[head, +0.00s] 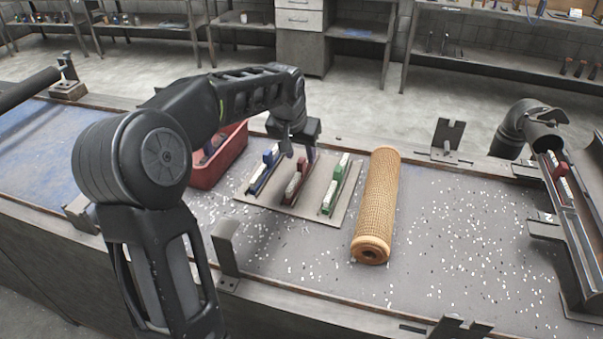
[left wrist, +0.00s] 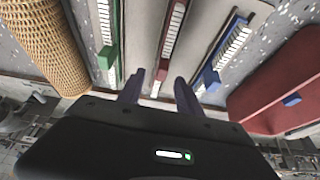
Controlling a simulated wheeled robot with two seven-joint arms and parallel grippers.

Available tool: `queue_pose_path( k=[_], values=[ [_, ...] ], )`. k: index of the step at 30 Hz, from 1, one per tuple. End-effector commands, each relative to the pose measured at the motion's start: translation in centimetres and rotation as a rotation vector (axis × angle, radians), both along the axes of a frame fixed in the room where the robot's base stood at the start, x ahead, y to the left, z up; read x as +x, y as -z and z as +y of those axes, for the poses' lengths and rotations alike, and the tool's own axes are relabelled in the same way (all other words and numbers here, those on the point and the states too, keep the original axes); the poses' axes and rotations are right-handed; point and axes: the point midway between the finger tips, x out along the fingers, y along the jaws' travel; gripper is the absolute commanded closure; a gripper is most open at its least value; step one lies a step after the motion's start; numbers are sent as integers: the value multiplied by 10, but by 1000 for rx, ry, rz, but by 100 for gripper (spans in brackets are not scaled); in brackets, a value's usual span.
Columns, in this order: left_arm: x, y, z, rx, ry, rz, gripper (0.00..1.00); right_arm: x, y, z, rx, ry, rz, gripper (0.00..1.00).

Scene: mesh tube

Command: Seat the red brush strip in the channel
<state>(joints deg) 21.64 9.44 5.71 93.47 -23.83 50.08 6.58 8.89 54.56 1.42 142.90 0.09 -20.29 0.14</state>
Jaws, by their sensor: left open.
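The red brush strip (head: 292,187) lies on a grey board between a blue strip and a green strip. In the left wrist view the red strip (left wrist: 174,32) shows white bristles and a red block at its near end. My left gripper (head: 302,150) is over the far end of this strip. Its two open fingers (left wrist: 160,88) stand either side of the red block's end, with nothing visibly gripped. A long dark trough (head: 580,240) at the right edge looks like the channel; a red block and white pieces show in it. My right gripper is not in view.
The blue strip (head: 263,172) and green strip (head: 336,185) lie close on either side, on the board (head: 315,213). A tan mesh tube (head: 377,200) lies to the right. A red bin (head: 233,152) stands left. Metal brackets (head: 450,137) stand on the bench. White specks litter the surface.

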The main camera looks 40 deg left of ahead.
Motion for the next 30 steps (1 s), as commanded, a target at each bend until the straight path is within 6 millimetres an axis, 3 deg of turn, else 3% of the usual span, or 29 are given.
queue_pose_path(
  k=[10,30],
  values=[
    [14,41,6,-1,-1,3,58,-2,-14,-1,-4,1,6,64],
    [15,44,7,0,0,1,61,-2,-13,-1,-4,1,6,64]
  ],
)
